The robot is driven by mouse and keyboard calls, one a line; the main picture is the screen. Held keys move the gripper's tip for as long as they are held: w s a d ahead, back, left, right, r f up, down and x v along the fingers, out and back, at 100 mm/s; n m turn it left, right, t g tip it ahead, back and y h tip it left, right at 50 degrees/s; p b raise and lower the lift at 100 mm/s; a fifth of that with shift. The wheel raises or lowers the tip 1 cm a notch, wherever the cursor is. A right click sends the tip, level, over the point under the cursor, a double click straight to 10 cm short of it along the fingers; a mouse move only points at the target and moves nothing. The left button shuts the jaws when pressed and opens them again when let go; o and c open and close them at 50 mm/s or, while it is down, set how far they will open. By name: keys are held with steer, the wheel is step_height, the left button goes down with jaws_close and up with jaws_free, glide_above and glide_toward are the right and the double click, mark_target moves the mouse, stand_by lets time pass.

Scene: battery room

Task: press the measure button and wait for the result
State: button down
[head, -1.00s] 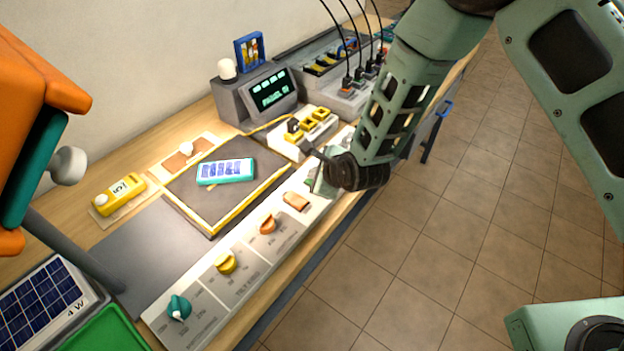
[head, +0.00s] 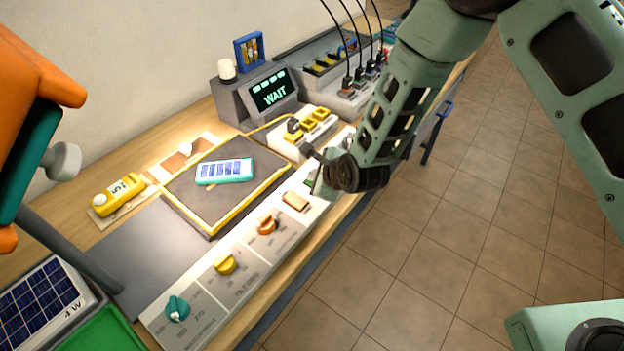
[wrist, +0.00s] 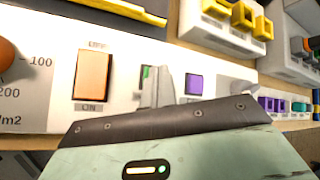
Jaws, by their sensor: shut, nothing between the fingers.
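My gripper (head: 318,172) is shut and empty, low over the right part of the white control strip (head: 248,278). In the wrist view its fingers (wrist: 153,86) stand in front of a small green button (wrist: 147,71), which they mostly hide; I cannot tell whether they touch it. A purple button (wrist: 194,84) is just right of the fingers, and an orange rocker switch (wrist: 92,74) marked ON is to their left. The display (head: 271,92) on the grey box reads WAIT. A teal solar panel piece (head: 225,171) lies flat on the dark, yellow-edged plate (head: 197,219).
Orange (head: 266,224), yellow (head: 225,263) and teal (head: 177,308) knobs stand along the strip. Yellow clips (head: 308,124) and black-cabled plugs (head: 346,88) are behind my gripper. A pale lamp (head: 227,69) tops the display box. The tiled floor (head: 420,240) at right is clear.

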steer(key=shift+r, duration=0.1)
steer(key=shift+r+p, duration=0.4)
steer(key=shift+r, duration=0.25)
steer(key=shift+r, duration=0.15)
steer(key=shift+r+p, duration=1.45)
steer(key=shift+r, duration=0.95)
